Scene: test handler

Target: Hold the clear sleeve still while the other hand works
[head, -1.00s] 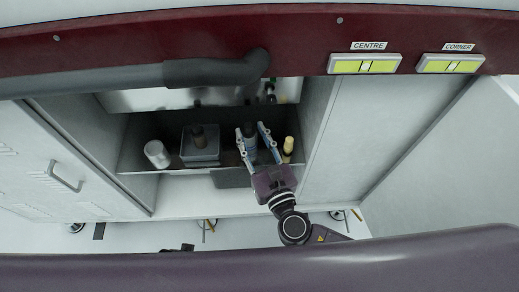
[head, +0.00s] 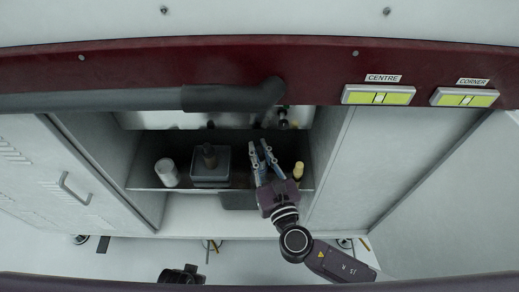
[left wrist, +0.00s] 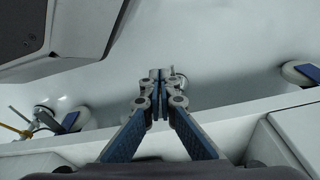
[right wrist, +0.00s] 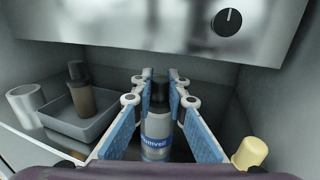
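My right gripper (head: 262,146) reaches into the cabinet recess. Its fingers are closed in around a dark-capped bottle with a blue and white label (right wrist: 157,128), which stands upright between the pads in the right wrist view. A pale, whitish cylinder (head: 166,172) stands at the left of the recess, and also shows in the right wrist view (right wrist: 25,105); I cannot tell whether this is the clear sleeve. My left gripper (left wrist: 160,78) is shut and empty, its fingertips together, above the pale floor away from the recess.
A grey tray (head: 211,182) holds a brown bottle (right wrist: 82,90) left of the right gripper. A dark pipe (head: 235,94) and red beam cross above. Cabinet walls bound the recess.

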